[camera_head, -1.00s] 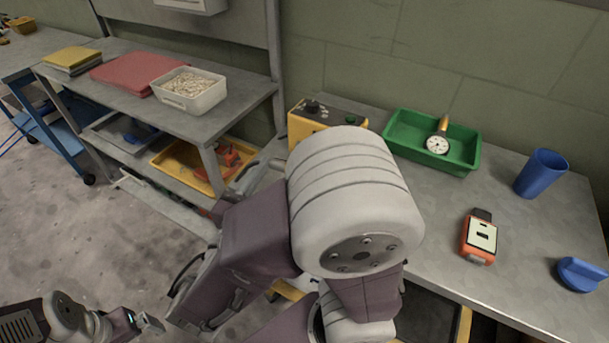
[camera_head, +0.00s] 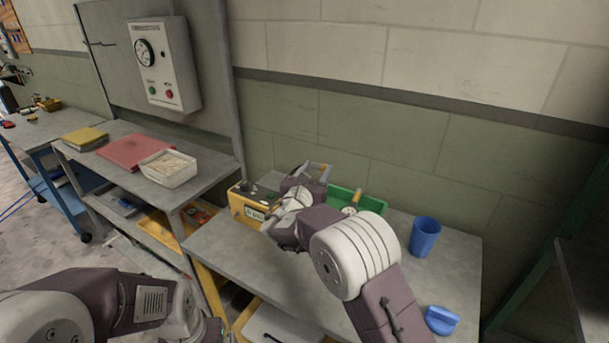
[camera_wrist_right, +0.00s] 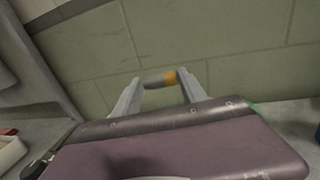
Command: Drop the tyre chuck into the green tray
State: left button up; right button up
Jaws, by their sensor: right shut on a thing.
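My right gripper (camera_head: 314,171) is up over the bench, near the wall and the left end of the green tray (camera_head: 372,203). Its fingers are shut on a small grey cylinder with a brass-orange band, which I take for the tyre chuck (camera_wrist_right: 161,79); it lies crosswise between the fingertips in the right wrist view. The chuck is too small to make out clearly in the head view. My right arm hides much of the tray; a brass stem (camera_head: 355,197) shows in it. My left arm enters at lower left, its gripper out of view.
A yellow box (camera_head: 249,204) stands left of the tray. A blue cup (camera_head: 424,236) and a blue object (camera_head: 441,320) are to the right on the bench (camera_head: 457,270). A side table holds a white bin (camera_head: 168,169) and a red pad (camera_head: 134,152).

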pick_arm(q)
jog(key=r+p, duration=0.2)
jog(key=r, duration=0.1)
jog(key=shift+d+r, duration=0.1)
jog(key=shift+d, duration=0.25)
pick_arm(e)
jog(key=d+f+m+g+h, duration=0.1)
jog(key=d+f+m+h, duration=0.1)
jog(key=d, duration=0.8)
jog(key=shift+w+f+g+h, duration=0.3)
jog(key=shift+w+f+h, duration=0.1)
jog(key=shift+f, duration=0.05)
notch_tip(320, 180, down, 6)
jog(key=b, duration=0.3)
jog(key=shift+d, duration=0.1)
pick_arm(q)
notch_tip(320, 180, down, 3)
jog(key=shift+f, duration=0.1)
pick_arm(e)
jog(key=o, duration=1.5)
jog(key=shift+r, duration=0.1)
pick_arm(q)
jog(key=shift+f, duration=0.15)
pick_arm(e)
jog(key=v, duration=0.9)
jog(key=shift+s, duration=0.1)
